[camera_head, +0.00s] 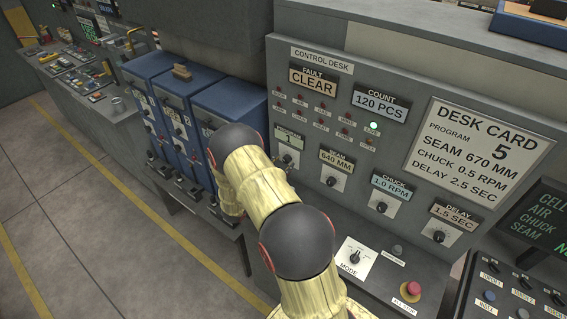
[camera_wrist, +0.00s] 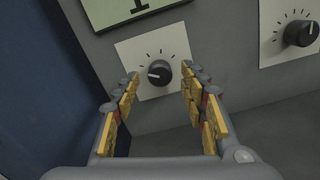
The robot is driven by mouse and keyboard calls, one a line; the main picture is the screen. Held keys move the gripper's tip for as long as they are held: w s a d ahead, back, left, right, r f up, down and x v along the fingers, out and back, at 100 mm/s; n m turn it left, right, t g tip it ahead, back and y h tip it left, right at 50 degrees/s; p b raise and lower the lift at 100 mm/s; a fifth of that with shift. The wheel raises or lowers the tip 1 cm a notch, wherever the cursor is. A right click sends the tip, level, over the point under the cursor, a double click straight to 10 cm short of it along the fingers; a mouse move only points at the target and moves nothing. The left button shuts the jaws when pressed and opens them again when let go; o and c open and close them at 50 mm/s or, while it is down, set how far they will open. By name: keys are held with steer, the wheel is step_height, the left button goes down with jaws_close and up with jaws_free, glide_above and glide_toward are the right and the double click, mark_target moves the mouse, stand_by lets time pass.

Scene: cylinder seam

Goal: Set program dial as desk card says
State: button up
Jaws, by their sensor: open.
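The desk card (camera_head: 478,152) reads program 5, seam 670 mm, chuck 0.5 rpm, delay 2.5 sec. The program display (camera_head: 289,138) reads 1. The program dial (camera_wrist: 159,72) is a black knob on a white plate with tick marks, and its pointer is toward the left. My gripper (camera_wrist: 160,78) is open in the wrist view, with one yellow-padded finger on each side of the dial. I cannot tell whether either finger touches it. In the head view my arm hides most of the gripper, near the dial (camera_head: 287,156).
The seam dial (camera_head: 332,181) is to the right, under a display of 640 mm; it also shows in the wrist view (camera_wrist: 300,33). Chuck (camera_head: 381,206) and delay (camera_head: 438,236) dials follow. A mode switch (camera_head: 354,257) and red button (camera_head: 413,289) are lower. Blue cabinets (camera_head: 228,103) stand left.

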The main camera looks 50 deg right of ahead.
steer(key=shift+d, duration=0.75)
steer(key=c, duration=0.3)
steer(key=c, duration=0.8)
jaws_close()
